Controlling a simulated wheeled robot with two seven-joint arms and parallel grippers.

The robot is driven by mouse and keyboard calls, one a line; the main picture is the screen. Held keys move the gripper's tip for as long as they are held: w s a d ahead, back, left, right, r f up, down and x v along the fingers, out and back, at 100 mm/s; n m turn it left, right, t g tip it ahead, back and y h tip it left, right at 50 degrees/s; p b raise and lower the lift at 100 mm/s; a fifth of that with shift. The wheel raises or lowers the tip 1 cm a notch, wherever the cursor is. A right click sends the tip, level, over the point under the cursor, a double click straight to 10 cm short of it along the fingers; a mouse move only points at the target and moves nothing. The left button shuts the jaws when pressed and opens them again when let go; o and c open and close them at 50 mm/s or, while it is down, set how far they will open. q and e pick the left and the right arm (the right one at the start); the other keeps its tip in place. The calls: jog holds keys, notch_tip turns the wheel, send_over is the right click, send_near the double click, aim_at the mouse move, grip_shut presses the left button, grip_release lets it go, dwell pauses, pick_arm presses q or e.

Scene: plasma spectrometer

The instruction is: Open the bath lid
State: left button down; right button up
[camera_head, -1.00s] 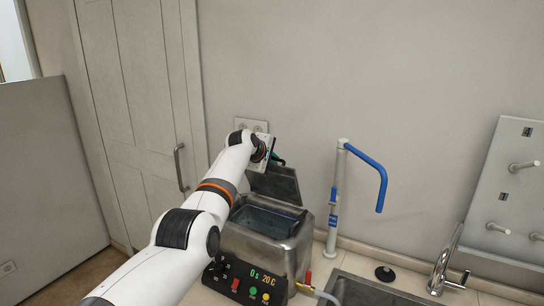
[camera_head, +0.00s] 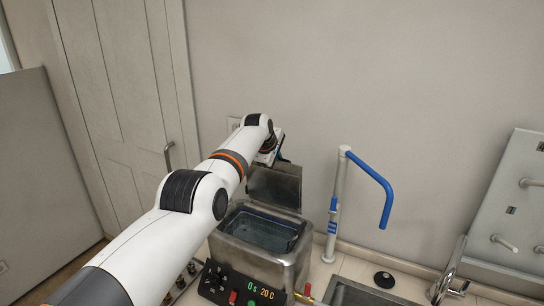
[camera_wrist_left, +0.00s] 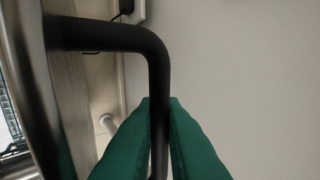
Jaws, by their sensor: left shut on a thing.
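The bath (camera_head: 262,246) is a grey metal box on the counter, with its top open and the inside showing. Its lid (camera_head: 275,187) stands raised, near upright, at the back edge. My left gripper (camera_head: 277,151) is behind the top of the lid, partly hidden by my arm. In the left wrist view, the green fingertips (camera_wrist_left: 159,110) are shut on the black lid handle (camera_wrist_left: 157,62), one on each side of the bar. The lid (camera_wrist_left: 24,70) shows at the left edge of that view. My right gripper is out of view.
A blue and white post tap (camera_head: 336,205) stands to the right of the bath. A sink (camera_head: 365,293) and a chrome faucet (camera_head: 447,284) are farther right. A wall outlet (camera_head: 233,124) is behind my arm.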

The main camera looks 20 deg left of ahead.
pick_arm(q)
jog(key=shift+w+d+r, duration=0.1)
jog(key=shift+w+r, duration=0.15)
jog(key=shift+r, duration=0.25)
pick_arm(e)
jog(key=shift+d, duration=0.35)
pick_arm(q)
jog(key=c, duration=1.7)
grip_release()
jog(key=shift+o, duration=0.5)
jog(key=shift+f, duration=0.2)
jog(key=shift+s+f, duration=0.15)
jog(key=shift+f, duration=0.05)
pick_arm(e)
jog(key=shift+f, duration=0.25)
